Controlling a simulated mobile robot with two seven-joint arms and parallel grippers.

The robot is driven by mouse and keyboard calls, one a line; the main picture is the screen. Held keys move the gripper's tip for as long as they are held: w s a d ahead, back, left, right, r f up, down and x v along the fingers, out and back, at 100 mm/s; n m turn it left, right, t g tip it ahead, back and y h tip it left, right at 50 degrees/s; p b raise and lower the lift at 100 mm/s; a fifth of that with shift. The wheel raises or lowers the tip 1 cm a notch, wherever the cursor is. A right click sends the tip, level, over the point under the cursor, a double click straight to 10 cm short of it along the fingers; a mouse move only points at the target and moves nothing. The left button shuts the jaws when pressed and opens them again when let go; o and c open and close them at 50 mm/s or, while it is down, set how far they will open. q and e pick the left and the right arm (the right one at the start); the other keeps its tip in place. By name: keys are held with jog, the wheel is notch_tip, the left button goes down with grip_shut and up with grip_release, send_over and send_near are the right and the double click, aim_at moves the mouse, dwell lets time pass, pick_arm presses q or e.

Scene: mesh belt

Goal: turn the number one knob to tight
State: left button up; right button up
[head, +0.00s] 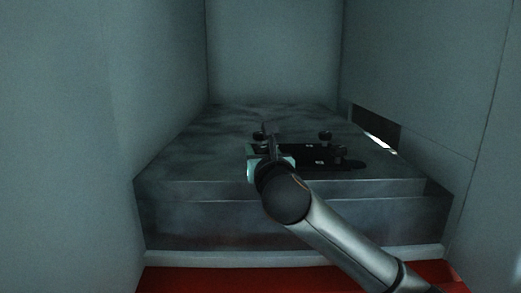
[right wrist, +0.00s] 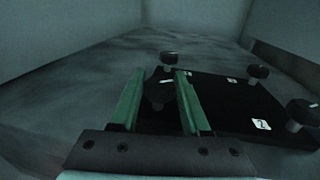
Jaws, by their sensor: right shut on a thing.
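A black plate with several dark round knobs lies on the grey block; the plate (head: 305,154) shows right of my right gripper (head: 271,150). In the right wrist view, the green fingers of my right gripper (right wrist: 158,88) are shut on a dark knob (right wrist: 157,94) at the plate's near left. A small white mark (right wrist: 166,81), possibly a one, is just beyond this knob. The fingers partly hide the knob, and I cannot read how tight it is. My left gripper is not in view.
Other knobs stand at the far left (right wrist: 168,57), far right (right wrist: 257,70) and near right (right wrist: 300,112) of the plate. A grey block (head: 185,165) carries the plate. Pale walls close in the sides and back. The block's top left is bare.

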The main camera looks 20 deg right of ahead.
grip_shut()
